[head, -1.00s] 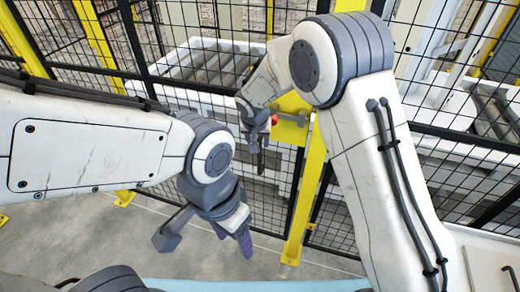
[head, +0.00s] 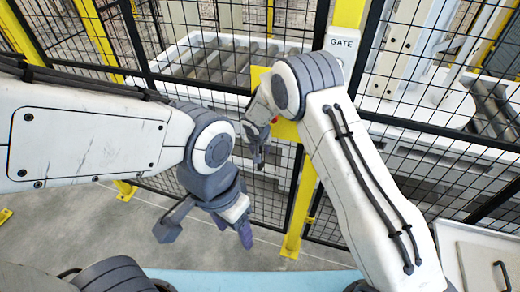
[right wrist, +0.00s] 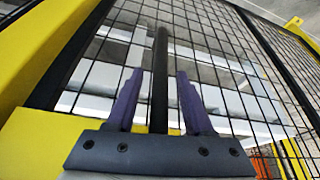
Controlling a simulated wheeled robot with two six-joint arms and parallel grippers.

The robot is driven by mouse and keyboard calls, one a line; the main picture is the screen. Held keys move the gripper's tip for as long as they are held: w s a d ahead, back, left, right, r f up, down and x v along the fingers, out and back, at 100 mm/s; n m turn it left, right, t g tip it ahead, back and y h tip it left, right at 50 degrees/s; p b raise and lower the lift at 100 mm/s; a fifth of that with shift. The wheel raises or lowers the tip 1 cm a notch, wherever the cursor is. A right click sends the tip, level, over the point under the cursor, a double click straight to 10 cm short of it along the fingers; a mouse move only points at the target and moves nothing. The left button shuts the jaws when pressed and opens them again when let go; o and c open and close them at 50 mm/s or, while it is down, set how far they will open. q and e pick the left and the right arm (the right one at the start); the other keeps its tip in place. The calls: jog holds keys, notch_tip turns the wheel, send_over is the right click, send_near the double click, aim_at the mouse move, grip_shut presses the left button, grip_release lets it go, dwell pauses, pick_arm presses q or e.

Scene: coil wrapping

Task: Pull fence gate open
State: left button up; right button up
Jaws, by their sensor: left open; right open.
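The fence gate is a black wire-mesh panel (head: 205,140) in the head view, beside a yellow post (head: 302,205) with a "GATE" sign (head: 342,43). A yellow latch plate (head: 287,130) with a bit of red sits behind my right arm. My right gripper (head: 259,158) is at the gate edge by this plate, small and partly hidden. In the right wrist view its two purple fingers (right wrist: 160,105) are open, one on each side of a dark upright bar (right wrist: 159,80). Contact cannot be told. My left gripper (head: 240,228) is open and empty, low over the floor.
Behind the mesh stands a roller conveyor (head: 225,62), with more white machinery at the right. Grey floor (head: 110,225) is clear in front of the fence at lower left. A white panel with a dark handle (head: 505,275) is at lower right.

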grip_shut()
dwell(1.3)
